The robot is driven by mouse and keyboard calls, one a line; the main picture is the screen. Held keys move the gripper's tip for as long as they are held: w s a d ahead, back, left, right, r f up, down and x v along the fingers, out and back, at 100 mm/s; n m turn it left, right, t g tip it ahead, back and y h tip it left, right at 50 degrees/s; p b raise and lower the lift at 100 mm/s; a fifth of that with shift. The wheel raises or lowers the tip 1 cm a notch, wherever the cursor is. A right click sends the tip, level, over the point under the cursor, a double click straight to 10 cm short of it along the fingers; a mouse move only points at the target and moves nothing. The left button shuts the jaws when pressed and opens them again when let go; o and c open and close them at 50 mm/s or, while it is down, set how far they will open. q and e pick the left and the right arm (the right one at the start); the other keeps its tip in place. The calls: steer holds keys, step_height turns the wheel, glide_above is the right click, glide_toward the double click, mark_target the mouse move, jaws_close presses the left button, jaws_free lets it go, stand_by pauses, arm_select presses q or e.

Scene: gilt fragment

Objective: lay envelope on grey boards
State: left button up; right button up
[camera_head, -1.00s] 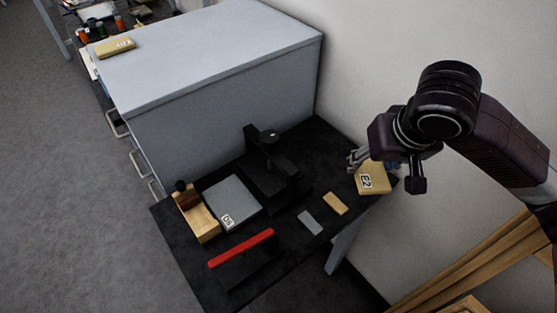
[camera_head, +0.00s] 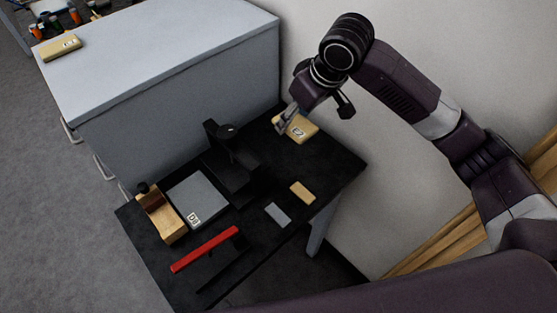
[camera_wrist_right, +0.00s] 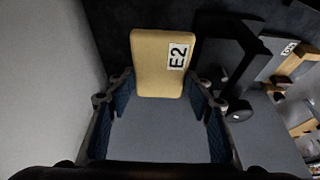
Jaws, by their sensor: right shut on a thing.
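The tan envelope (camera_head: 304,126) with a white label reading E2 is at the back right of the black table. My right gripper (camera_head: 284,124) is shut on one end of it. In the right wrist view, the envelope (camera_wrist_right: 158,62) extends forward from between the fingers (camera_wrist_right: 160,97). Its exact height over the table is hard to tell. The grey boards (camera_head: 194,190), a flat grey slab with a white label, lie on the table's left part, apart from the envelope. My left gripper is not in view.
A black stand (camera_head: 232,165) rises between the boards and the envelope. A wooden block (camera_head: 162,219) with a dark knob is left of the boards; a red-topped bar (camera_head: 205,249) is in front. Small grey (camera_head: 277,214) and tan (camera_head: 302,192) pieces lie right. A grey cabinet (camera_head: 165,60) stands behind.

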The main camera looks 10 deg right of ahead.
mark_target(288, 160)
step_height(288, 160, down, 15)
steer(key=shift+r+p, duration=0.15)
steer(key=shift+p, duration=0.75)
steer(key=shift+f, duration=0.2)
steer(key=shift+f, duration=0.1)
steer(key=o, duration=0.9)
